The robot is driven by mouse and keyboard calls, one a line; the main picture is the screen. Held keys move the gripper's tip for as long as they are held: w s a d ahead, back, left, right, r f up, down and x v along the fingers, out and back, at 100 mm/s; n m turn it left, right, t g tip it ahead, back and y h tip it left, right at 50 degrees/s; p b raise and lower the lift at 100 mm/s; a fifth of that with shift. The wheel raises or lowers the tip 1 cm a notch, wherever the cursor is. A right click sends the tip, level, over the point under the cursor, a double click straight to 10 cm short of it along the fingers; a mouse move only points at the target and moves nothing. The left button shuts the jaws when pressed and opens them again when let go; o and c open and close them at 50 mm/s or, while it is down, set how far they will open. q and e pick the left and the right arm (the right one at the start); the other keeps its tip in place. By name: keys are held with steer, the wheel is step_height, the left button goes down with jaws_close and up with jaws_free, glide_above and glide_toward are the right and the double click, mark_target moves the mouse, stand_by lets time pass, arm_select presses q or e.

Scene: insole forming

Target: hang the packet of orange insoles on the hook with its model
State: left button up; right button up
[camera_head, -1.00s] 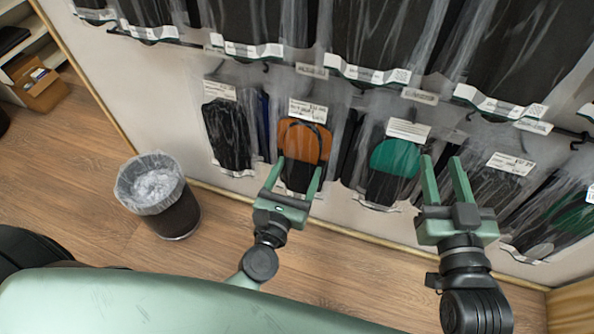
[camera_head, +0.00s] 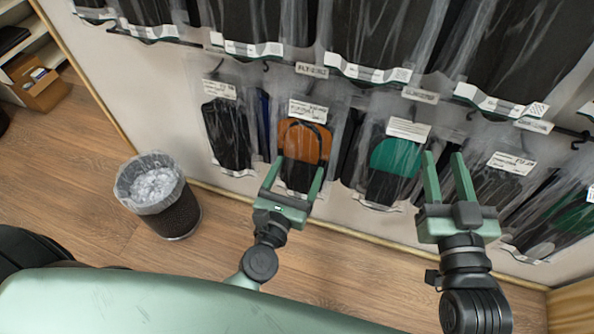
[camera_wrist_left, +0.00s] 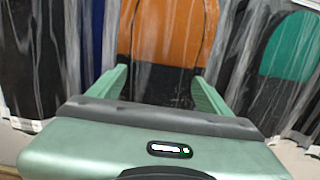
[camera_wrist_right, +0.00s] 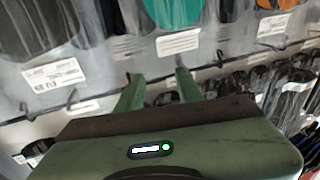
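The packet of orange insoles (camera_head: 304,141) hangs in the lower row on the wall, in clear film with a white label at its top and a black lower part. It fills the middle of the left wrist view (camera_wrist_left: 165,35). My left gripper (camera_head: 299,165) is open, its fingers at either side of the packet's lower black part; I cannot tell whether they touch it. My right gripper (camera_head: 444,155) is open and empty, just right of the teal packet (camera_head: 396,158). In the right wrist view its fingers (camera_wrist_right: 156,80) point at the labels and hooks.
A black packet (camera_head: 228,135) hangs left of the orange one, and dark packets (camera_head: 495,190) hang at the right. Larger black packets (camera_head: 375,35) hang in the row above. A lined waste bin (camera_head: 160,195) stands on the wooden floor at the left.

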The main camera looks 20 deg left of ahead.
arm_select(q)
steer(key=shift+o, duration=1)
